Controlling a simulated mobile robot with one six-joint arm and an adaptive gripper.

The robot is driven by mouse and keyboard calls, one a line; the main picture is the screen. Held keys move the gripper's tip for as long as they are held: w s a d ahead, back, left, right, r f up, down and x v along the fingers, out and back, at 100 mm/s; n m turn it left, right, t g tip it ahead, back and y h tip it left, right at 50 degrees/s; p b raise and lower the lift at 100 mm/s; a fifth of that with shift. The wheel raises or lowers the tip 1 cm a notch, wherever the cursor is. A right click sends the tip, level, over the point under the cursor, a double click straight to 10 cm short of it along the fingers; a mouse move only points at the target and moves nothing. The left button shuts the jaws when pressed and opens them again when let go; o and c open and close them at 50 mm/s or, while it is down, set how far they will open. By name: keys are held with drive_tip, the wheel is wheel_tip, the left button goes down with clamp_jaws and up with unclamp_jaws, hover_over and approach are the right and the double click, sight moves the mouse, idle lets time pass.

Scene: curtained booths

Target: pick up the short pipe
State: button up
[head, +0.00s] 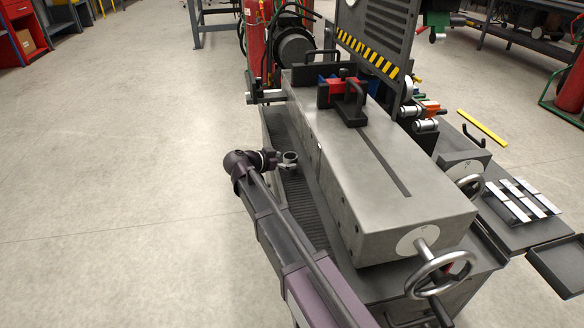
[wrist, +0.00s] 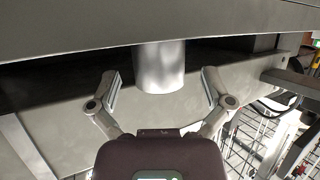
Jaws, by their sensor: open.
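The short pipe (wrist: 159,68) shows in the wrist view as a smooth silver cylinder; its upper end in the picture meets a grey surface. My gripper (wrist: 160,80) is open, with one finger on each side of the pipe and a visible gap on both sides. In the head view my gripper (head: 284,160) is low beside the long grey machine bed, over the dark ribbed tray. A small silver ring shape at its fingers seems to be the pipe's end; the fingers and pipe are hard to tell apart there.
The large grey machine bed (head: 385,170) stands close to the right of my gripper, with a handwheel (head: 440,272) at its near end. The dark ribbed tray (head: 300,205) runs along its left side. Open concrete floor (head: 120,170) lies to the left.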

drive_tip(key=shift+x, duration=1.2)
drive_tip(key=shift+c, duration=0.2)
drive_tip(key=c, duration=1.3)
